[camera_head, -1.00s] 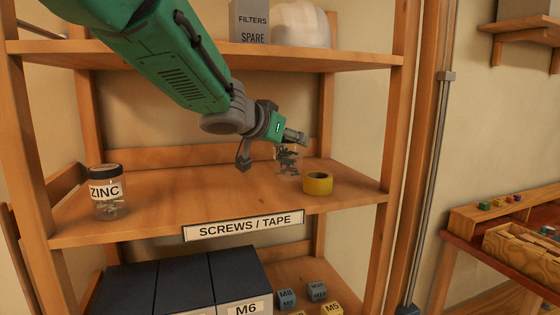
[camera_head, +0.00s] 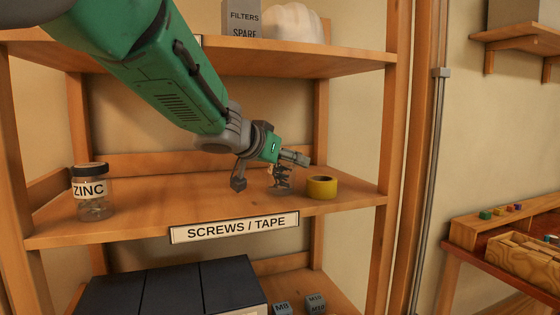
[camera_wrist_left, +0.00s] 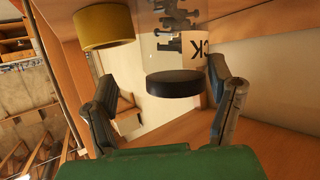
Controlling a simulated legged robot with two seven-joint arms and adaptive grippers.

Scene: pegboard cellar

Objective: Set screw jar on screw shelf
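The screw jar (camera_head: 284,179) is clear with dark screws inside. It appears upright at the screw shelf (camera_head: 150,205), just left of the yellow tape roll (camera_head: 322,187); its base contact is hard to see. In the left wrist view its black lid (camera_wrist_left: 175,84) and part of a white label (camera_wrist_left: 197,47) ending in "CK" show. My left gripper (camera_head: 268,172) is at the jar's upper part, its fingers spread on either side of the lid. A gap shows between the lid and one finger (camera_wrist_left: 98,110); the other (camera_wrist_left: 221,100) is close to it. My right gripper is out of view.
A ZINC jar (camera_head: 92,192) stands at the shelf's left end. A SCREWS / TAPE label (camera_head: 235,227) is on the front edge. An upper shelf (camera_head: 290,62) is above my arm, with dark bins (camera_head: 170,290) below. Bare shelf lies between the ZINC jar and my gripper.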

